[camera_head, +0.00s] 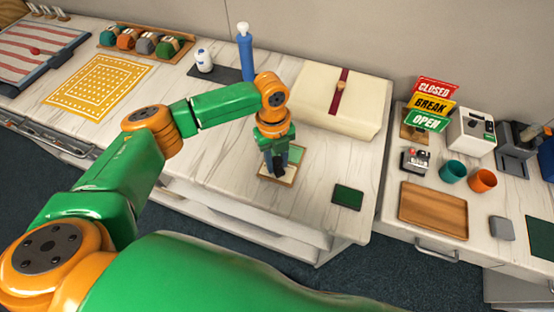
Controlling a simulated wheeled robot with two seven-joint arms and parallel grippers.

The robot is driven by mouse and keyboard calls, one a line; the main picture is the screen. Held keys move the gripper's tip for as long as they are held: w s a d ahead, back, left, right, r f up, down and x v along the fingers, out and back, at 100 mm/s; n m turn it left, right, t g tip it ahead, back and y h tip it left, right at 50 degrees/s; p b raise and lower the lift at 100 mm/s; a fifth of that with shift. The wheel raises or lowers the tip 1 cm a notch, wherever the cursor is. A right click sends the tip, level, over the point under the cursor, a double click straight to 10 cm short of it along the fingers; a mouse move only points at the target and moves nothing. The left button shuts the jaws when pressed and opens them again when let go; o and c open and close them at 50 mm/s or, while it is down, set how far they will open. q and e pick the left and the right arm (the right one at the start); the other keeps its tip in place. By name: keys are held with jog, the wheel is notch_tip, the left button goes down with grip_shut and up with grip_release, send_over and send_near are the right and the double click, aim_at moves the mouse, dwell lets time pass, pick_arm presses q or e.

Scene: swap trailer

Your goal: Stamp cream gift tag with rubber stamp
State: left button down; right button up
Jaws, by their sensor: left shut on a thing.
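My left gripper (275,168) points down over a small tan-edged board (288,181) near the front of the white counter. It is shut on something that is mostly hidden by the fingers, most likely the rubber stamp. The board has a pale cream face, probably the gift tag, and a green patch (296,155) shows behind the gripper. I cannot tell whether the held thing touches the board. A dark green flat pad (348,196) lies to the right, near the counter's edge. My right gripper is not in view.
A cream parcel with a dark red ribbon (342,100) lies behind the gripper. A blue bottle (245,55) stands at the back. A wooden tray (433,209), cups (483,180) and signs (430,105) are on the right counter. Bare counter lies around the board.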

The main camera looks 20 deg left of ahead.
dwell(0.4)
pick_arm(q)
jog(key=shift+f+b, duration=0.3)
jog(key=shift+f, duration=0.15)
dwell(0.5)
jog(key=shift+s+f, duration=0.1)
dwell(1.1)
notch_tip(320, 180, up, 7)
jog(key=p, duration=0.8)
jog(key=shift+d, duration=0.1)
dwell(0.7)
